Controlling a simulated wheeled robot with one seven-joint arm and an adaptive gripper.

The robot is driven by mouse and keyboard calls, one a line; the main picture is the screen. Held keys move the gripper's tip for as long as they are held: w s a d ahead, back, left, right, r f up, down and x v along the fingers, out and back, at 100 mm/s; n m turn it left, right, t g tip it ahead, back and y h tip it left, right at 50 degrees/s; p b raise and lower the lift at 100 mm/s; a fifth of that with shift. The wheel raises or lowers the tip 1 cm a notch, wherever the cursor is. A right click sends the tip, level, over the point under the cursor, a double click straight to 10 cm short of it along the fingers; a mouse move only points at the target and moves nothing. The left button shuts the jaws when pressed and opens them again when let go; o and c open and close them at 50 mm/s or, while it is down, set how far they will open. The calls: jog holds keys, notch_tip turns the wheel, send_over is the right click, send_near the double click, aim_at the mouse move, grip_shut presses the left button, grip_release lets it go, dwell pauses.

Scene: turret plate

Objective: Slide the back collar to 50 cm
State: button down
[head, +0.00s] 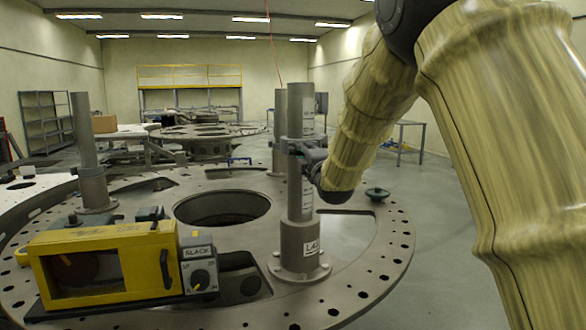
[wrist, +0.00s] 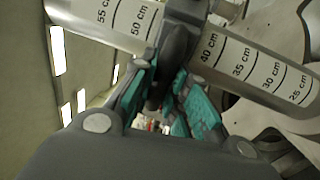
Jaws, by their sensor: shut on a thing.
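A grey post (head: 301,205) with a printed scale stands upright on the round turret plate (head: 385,240), with a label on its base. A dark collar (head: 298,146) sits around its upper part. In the wrist view, the collar (wrist: 185,12) covers the scale (wrist: 262,70) between the 50 cm and 40 cm marks, so the 45 mark is hidden. My gripper (wrist: 165,85), with teal pads, is shut on the dark grip piece of this collar. In the head view, my gripper (head: 306,155) is small and partly hidden at the post's right side.
A plain post (head: 86,140) stands at the left and another post (head: 278,130) close behind the scaled one. A yellow box (head: 105,265) with a SLACK dial (head: 200,280) sits at the front left. A green knob (head: 377,193) is right of the post. The plate has a large central hole.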

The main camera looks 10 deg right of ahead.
jog(key=shift+r, duration=0.8)
jog(key=c, duration=1.4)
grip_release()
jog(key=shift+s+a, duration=0.1)
jog(key=shift+f, duration=0.15)
jog(key=shift+s, duration=0.15)
jog(key=v, duration=1.1)
jog(key=shift+s, duration=0.3)
